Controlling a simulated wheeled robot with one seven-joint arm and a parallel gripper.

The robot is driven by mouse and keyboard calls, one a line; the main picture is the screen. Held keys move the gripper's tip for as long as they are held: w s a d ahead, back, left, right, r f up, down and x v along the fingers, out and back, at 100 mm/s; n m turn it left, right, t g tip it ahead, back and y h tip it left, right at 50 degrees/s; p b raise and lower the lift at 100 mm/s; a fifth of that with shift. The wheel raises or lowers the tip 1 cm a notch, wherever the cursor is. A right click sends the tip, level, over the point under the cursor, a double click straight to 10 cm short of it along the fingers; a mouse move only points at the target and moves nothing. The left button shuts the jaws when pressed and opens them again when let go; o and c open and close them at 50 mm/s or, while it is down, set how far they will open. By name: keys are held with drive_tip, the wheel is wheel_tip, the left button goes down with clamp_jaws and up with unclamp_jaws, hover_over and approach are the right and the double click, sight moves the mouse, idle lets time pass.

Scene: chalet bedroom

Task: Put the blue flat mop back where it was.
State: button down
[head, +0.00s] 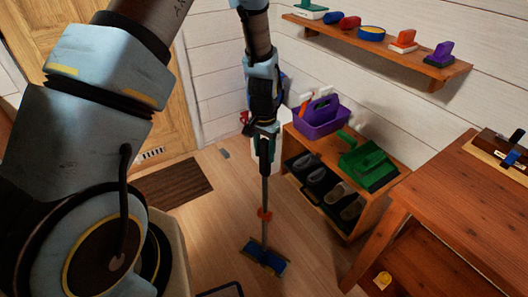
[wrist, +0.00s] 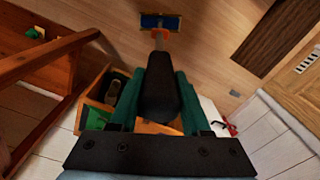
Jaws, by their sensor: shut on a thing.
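The blue flat mop has a blue rectangular head (head: 264,257), a grey pole with a red-orange collar, and a dark grip. My gripper (head: 267,134) is shut on the mop's upper handle and holds it nearly upright. The head is low at the wooden floor; I cannot tell whether it touches. In the wrist view, the dark grip sits between the green fingers of my gripper (wrist: 160,88), and the blue mop head (wrist: 160,21) shows beyond it. A small red fitting (head: 244,119) shows near the wall behind my arm, partly hidden; its shape is unclear.
A low wooden rack (head: 350,222) with shoes, a purple caddy (head: 320,119) and a green dustpan-like item (head: 368,162) stands right of the mop. A wooden table (head: 460,205) is at right, a wall shelf (head: 380,47) above. A dark doormat (head: 172,185) lies left; floor between is clear.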

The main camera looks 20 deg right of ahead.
drive_tip(key=c, duration=0.7)
unclamp_jaws()
drive_tip(key=shift+s+a+f, duration=0.1)
drive_tip(key=shift+a+f, duration=0.1)
drive_tip(key=shift+f, duration=0.25)
drive_tip(key=o, duration=0.3)
drive_tip(key=shift+r, duration=0.1)
drive_tip(key=shift+o, duration=0.2)
drive_tip(key=shift+d, duration=0.1)
drive_tip(key=shift+r+p, duration=0.55)
drive_tip(key=shift+r, duration=0.2)
wheel_tip(320, 180, up, 12)
drive_tip(key=b, duration=0.2)
drive_tip(key=shift+b, duration=0.3)
drive_tip(key=s+a+r+n, duration=0.1)
drive_tip(key=a+r+n, duration=0.1)
drive_tip(key=a, duration=0.8)
drive_tip(key=s+a+r+n+t, duration=0.1)
drive_tip(key=a+n, duration=0.3)
drive_tip(key=a, duration=0.5)
drive_tip(key=s+a+r+n, duration=0.1)
drive_tip(key=a+r+n, duration=0.2)
drive_tip(key=a, duration=0.7)
drive_tip(key=shift+s+a+n, duration=0.25)
drive_tip(key=shift+a+n, duration=0.05)
drive_tip(key=shift+n, duration=0.2)
